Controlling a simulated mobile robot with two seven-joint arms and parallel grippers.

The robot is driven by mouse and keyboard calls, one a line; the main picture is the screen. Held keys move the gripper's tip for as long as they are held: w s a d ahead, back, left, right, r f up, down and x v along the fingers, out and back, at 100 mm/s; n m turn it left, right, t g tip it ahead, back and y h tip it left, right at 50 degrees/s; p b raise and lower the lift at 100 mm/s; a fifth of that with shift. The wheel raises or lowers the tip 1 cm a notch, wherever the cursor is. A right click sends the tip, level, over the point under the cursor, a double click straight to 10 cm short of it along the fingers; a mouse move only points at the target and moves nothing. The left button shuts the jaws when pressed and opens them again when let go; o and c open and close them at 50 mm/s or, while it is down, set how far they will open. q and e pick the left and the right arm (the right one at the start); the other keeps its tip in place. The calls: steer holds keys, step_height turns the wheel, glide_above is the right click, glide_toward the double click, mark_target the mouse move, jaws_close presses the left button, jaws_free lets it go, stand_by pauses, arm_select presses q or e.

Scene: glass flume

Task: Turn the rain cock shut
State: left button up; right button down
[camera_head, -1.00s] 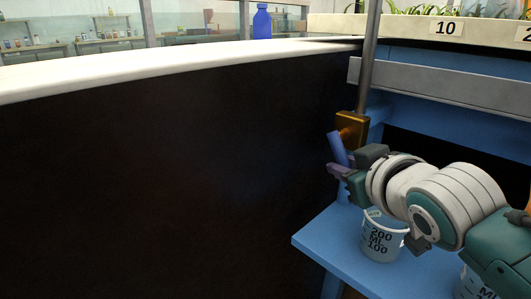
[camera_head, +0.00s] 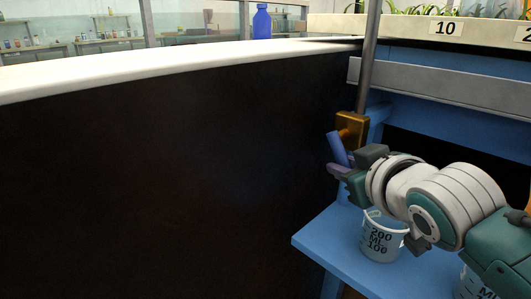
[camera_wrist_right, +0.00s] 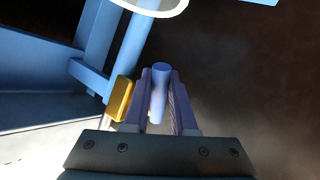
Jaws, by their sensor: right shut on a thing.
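The rain cock is a brass block (camera_head: 351,128) on a grey vertical pipe (camera_head: 369,60), with a blue-violet lever (camera_head: 337,148) slanting up and left from it in the head view. My right gripper (camera_head: 340,168) is at the lever's lower part. In the right wrist view the lever (camera_wrist_right: 160,85) stands between the two fingers of my right gripper (camera_wrist_right: 161,105), which is shut on it. The brass block (camera_wrist_right: 122,99) shows just left of the fingers there. The joint between lever and block is partly hidden. My left gripper is not in view.
A measuring beaker (camera_head: 381,238) stands on the blue shelf (camera_head: 325,245) below my right arm. A grey rail (camera_head: 440,92) and a blue frame lie behind. The dark wall (camera_head: 160,180) fills the left. A blue bottle (camera_head: 262,22) stands on the white rim.

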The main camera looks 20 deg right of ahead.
stand_by(0.4)
steer(key=shift+w+a+f+m+t+b, duration=0.1)
steer(key=shift+w+f+m+t+b, duration=0.2)
steer(key=shift+b, duration=0.6)
steer(key=m+t+b, duration=0.1)
steer(key=b, duration=0.1)
steer(key=w+m+t+b, duration=0.1)
steer(key=t+b, duration=0.1)
steer(key=b, duration=0.1)
steer(key=t+b, duration=0.1)
steer(key=b, duration=0.1)
steer(key=shift+w+a+f+m+t, duration=0.1)
steer(key=shift+w+a+m+t, duration=0.3)
steer(key=c, duration=1)
jaws_free()
